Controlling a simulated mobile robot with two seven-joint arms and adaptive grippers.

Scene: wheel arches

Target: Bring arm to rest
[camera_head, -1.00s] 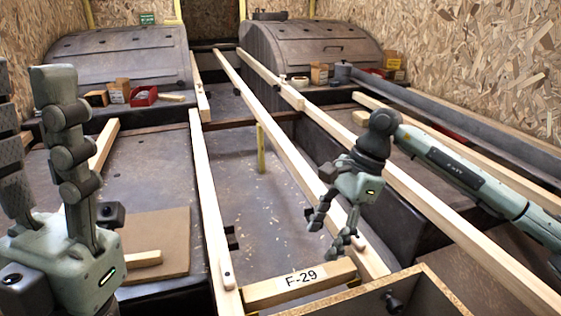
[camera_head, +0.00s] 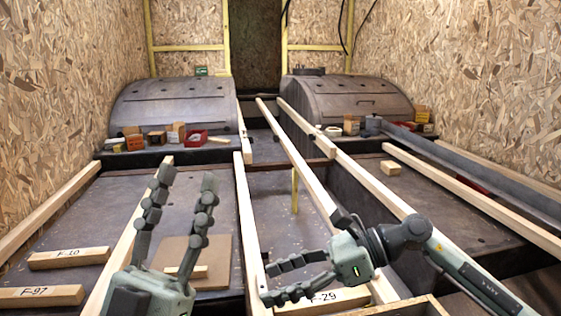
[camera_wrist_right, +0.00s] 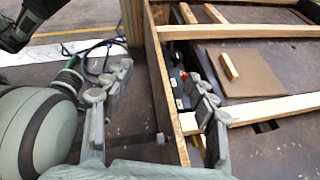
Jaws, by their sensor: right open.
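My right gripper (camera_head: 267,284) is open and empty in the head view, its two fingers apart and pointing left. It appears in front of the wooden block marked F-29 (camera_head: 345,297) and hides part of it. My right arm (camera_head: 455,262) comes in from the lower right.
Long wooden beams (camera_head: 297,160) run away from me. Blocks marked F-10 (camera_head: 68,258) and F-97 (camera_head: 40,296) lie at left. Two dark wheel arches (camera_head: 170,103) stand at the back, with a red bin (camera_head: 193,139) and small boxes. A wooden box edge (camera_head: 415,306) is at front.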

